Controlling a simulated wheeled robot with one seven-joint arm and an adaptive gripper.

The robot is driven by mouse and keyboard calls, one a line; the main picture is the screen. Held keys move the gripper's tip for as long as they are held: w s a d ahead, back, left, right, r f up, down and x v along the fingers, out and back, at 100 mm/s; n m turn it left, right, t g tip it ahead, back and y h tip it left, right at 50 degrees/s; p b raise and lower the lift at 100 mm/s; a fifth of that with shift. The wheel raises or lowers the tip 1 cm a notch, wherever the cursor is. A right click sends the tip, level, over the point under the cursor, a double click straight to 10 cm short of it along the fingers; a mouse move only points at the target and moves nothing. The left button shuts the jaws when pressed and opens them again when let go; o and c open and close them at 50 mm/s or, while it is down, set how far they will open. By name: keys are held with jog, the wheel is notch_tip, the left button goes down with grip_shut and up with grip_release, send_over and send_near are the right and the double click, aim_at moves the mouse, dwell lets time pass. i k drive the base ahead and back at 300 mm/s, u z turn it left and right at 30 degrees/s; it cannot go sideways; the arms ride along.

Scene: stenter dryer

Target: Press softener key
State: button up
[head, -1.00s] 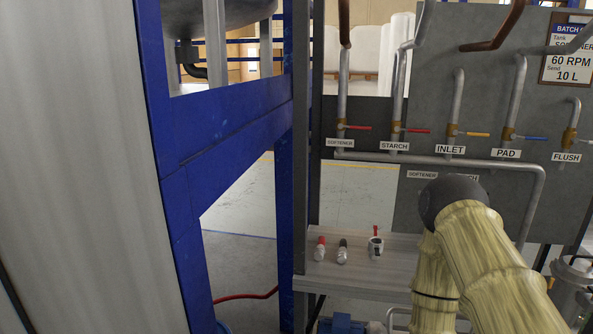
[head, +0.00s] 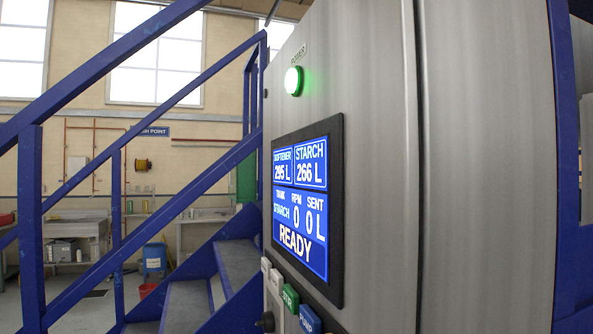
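The control cabinet (head: 375,120) stands right of centre in the head view, seen at a steep angle. Its screen (head: 307,208) reads softener 295 L, starch 266 L, tank STARCH, RPM 0, sent 0 L and READY. Below the screen are two pale keys, one (head: 265,266) left of the other (head: 276,281). Their lettering is too small to read, so I cannot tell which is the softener key. A green key (head: 290,298) and a blue key (head: 309,320), marked PUMP, sit to their right. My gripper is not in view.
A green power lamp (head: 293,81) glows above the screen. A blue stair railing (head: 120,150) and stairs (head: 235,262) stand left of the cabinet. A black knob (head: 266,322) shows below the pale keys. A blue post (head: 567,170) stands at right.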

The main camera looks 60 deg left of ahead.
aim_at(266, 265)
jog(key=u, duration=0.25)
jog(key=k, duration=1.55)
jog(key=u, duration=0.75)
jog(key=i, duration=0.45)
jog(key=u, duration=0.1)
